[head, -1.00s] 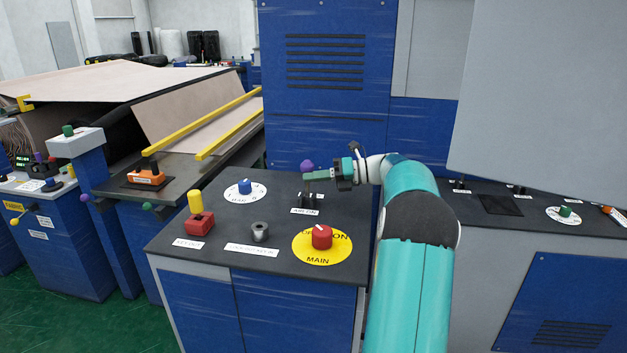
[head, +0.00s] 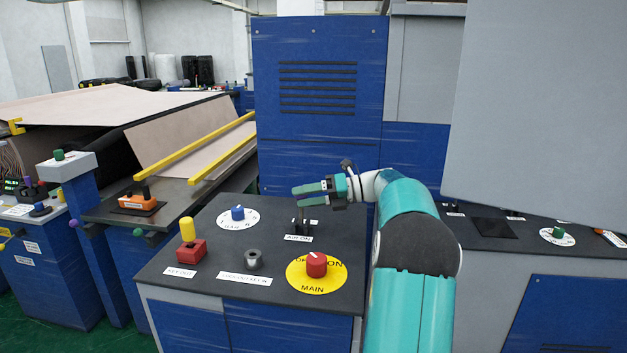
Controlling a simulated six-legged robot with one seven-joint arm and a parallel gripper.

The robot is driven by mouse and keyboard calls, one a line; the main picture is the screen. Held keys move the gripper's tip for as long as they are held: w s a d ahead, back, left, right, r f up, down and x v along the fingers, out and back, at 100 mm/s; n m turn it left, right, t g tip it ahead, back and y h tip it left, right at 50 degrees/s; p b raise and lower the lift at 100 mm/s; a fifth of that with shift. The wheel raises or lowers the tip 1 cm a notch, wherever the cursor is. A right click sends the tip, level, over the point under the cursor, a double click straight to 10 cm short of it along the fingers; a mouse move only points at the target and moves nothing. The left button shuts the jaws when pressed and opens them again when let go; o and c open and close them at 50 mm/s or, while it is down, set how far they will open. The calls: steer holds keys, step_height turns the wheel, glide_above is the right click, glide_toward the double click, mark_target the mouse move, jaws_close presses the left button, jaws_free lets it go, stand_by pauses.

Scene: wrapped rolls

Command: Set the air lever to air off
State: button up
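The air lever (head: 302,221) stands on the dark top of the blue control console, with a dark stem rising from a black base. An "AIR ON" label (head: 298,238) lies in front of it, and a partly hidden label (head: 313,221) lies behind it. My gripper (head: 299,195) is at the top of the lever, reaching in from the right. Its green fingers point left and cover the lever's purple knob. I cannot tell whether they touch or grip it.
On the console, a blue dial (head: 238,213), a yellow-topped red key block (head: 192,245), a grey lockout socket (head: 253,259) and a red MAIN knob (head: 317,264) stand around the lever. A blue cabinet (head: 318,100) rises behind.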

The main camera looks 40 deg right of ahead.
steer(key=o, duration=0.4)
steer(key=shift+n+t, duration=0.3)
steer(key=shift+t, duration=0.1)
steer(key=r, duration=0.2)
steer(key=s+r, duration=0.1)
steer(key=r, duration=0.2)
steer(key=shift+s+a+r, duration=0.2)
steer(key=shift+s+r, duration=0.1)
steer(key=shift+s, duration=0.1)
steer(key=shift+s+a+r, duration=0.25)
steer(key=shift+s+r, duration=0.55)
steer(key=shift+s, duration=0.05)
jaws_close()
steer(key=s+a+r, duration=0.2)
steer(key=s+a, duration=0.3)
steer(key=s, duration=0.1)
steer(key=shift+s+a+r, duration=0.15)
steer(key=shift+s+r, duration=0.05)
steer(key=shift+r, duration=0.2)
steer(key=shift+s, duration=0.15)
